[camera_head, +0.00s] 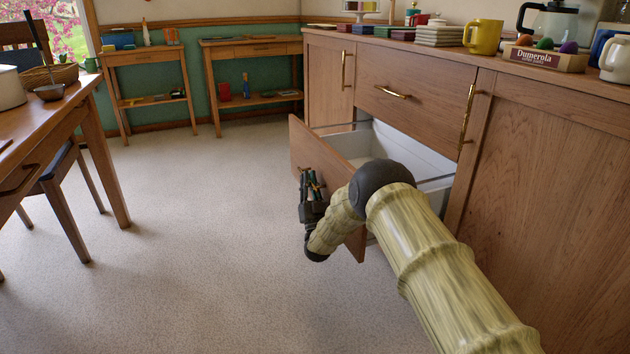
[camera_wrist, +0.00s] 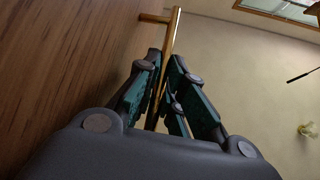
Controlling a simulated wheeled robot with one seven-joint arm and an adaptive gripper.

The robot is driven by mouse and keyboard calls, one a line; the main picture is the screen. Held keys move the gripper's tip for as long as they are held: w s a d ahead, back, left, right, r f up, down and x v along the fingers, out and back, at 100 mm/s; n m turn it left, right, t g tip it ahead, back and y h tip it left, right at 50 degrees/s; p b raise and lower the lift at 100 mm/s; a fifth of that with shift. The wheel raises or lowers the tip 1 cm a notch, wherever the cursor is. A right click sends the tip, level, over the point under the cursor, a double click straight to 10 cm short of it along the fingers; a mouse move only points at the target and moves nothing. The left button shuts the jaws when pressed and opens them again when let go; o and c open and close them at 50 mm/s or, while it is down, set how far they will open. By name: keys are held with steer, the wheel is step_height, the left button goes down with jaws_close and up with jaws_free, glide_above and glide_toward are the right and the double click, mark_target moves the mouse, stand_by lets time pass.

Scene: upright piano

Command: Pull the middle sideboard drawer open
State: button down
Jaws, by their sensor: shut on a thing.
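The wooden sideboard (camera_head: 415,72) stands at the right in the head view. Its middle drawer (camera_head: 298,150), below a closed upper drawer (camera_head: 405,98), is pulled well out, and its pale inside shows. My gripper (camera_head: 312,185) is at the drawer's front face in the head view. In the wrist view my gripper (camera_wrist: 165,88) is shut on the brass bar handle (camera_wrist: 172,42), which runs between its fingers. The drawer front (camera_wrist: 70,70) fills the left of the wrist view. My arm hides part of the drawer in the head view.
Mugs, boxes and a coffee pot (camera_head: 553,22) stand on the sideboard top. A table (camera_head: 105,150) and a chair (camera_head: 58,200) are at the left. Two small side tables (camera_head: 252,75) stand along the back wall. The carpet (camera_head: 190,250) between is clear.

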steer(key=shift+s+f, duration=0.1)
steer(key=shift+f, duration=0.05)
steer(key=c, duration=1.8)
jaws_free()
steer(key=shift+a, duration=0.1)
steer(key=v, duration=1.2)
